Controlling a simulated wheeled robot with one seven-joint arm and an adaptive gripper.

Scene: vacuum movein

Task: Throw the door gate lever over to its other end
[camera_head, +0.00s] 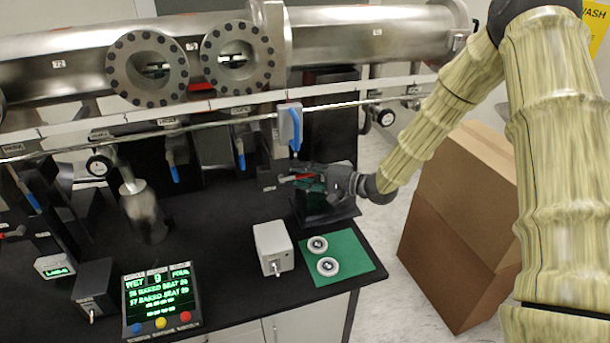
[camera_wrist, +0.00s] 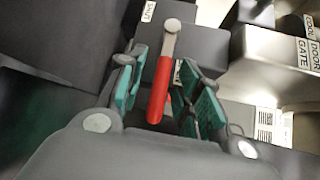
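The door gate lever has a red handle (camera_wrist: 160,92) and a grey metal pivot end (camera_wrist: 171,27). In the wrist view it points down the picture, toward my palm. My gripper (camera_wrist: 158,72) is open, with one teal-padded finger on each side of the handle and visible gaps between pads and handle. A "SHUT" label (camera_wrist: 149,11) is left of the pivot. A "DOOR GATE" label (camera_wrist: 307,54) is at the right. In the head view my gripper (camera_head: 305,181) is at the back right of the black bench, with the red handle (camera_head: 303,177) showing between its fingers.
A blue-handled lever (camera_head: 296,130) hangs just above my gripper. A steel pipe rail (camera_head: 230,118) runs behind. A grey box (camera_head: 273,247) and a green mat (camera_head: 345,262) with two round parts lie in front. Cardboard boxes (camera_head: 460,220) stand right of the bench.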

